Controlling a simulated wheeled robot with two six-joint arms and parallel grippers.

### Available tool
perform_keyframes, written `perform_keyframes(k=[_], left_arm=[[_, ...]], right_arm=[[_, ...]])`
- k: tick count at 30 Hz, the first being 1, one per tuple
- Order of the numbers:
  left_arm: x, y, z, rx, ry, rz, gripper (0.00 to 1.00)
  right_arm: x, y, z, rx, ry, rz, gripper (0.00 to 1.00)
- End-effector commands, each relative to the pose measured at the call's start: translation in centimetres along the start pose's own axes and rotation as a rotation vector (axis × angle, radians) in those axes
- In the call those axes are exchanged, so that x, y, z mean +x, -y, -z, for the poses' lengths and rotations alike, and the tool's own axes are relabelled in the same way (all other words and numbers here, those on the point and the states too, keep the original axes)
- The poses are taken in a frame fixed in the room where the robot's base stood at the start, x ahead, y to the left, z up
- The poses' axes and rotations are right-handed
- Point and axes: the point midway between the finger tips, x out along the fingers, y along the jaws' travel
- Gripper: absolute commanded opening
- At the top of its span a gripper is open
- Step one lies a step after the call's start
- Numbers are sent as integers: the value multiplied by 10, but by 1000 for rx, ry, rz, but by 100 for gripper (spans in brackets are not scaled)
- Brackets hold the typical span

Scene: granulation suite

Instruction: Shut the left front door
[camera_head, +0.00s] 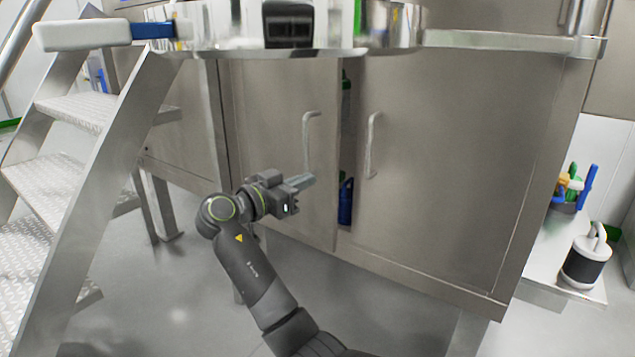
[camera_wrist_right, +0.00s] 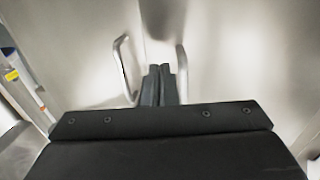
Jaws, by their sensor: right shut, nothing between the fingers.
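The left front door (camera_head: 270,120) is a steel cabinet panel with a bar handle (camera_head: 307,140) near its right edge. It stands slightly ajar, with a narrow gap between it and the right front door (camera_head: 450,150). My right gripper (camera_head: 304,181) is shut and empty in front of the left door, just below its handle. I cannot tell whether the fingertips touch the panel. In the right wrist view the shut fingers (camera_wrist_right: 160,85) point at the steel front, between the left handle (camera_wrist_right: 124,65) and the right handle (camera_wrist_right: 182,73). My left gripper is not in view.
A blue bottle (camera_head: 346,202) and a green item (camera_head: 346,100) show inside the gap. Metal steps (camera_head: 75,170) stand at the left. A shiny round rim (camera_head: 390,48) overhangs the doors. A low shelf (camera_head: 540,268) is at the right.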

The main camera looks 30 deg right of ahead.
Motion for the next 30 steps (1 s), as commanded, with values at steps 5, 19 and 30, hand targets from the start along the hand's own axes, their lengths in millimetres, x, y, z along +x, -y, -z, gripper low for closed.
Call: perform_keyframes(k=[5, 19, 30], left_arm=[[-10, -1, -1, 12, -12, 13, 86], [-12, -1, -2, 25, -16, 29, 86], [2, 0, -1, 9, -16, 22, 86]], right_arm=[[28, 0, -2, -1, -1, -1, 0], [43, 0, 0, -1, 1, 1, 0], [78, -3, 2, -3, -1, 89, 0]])
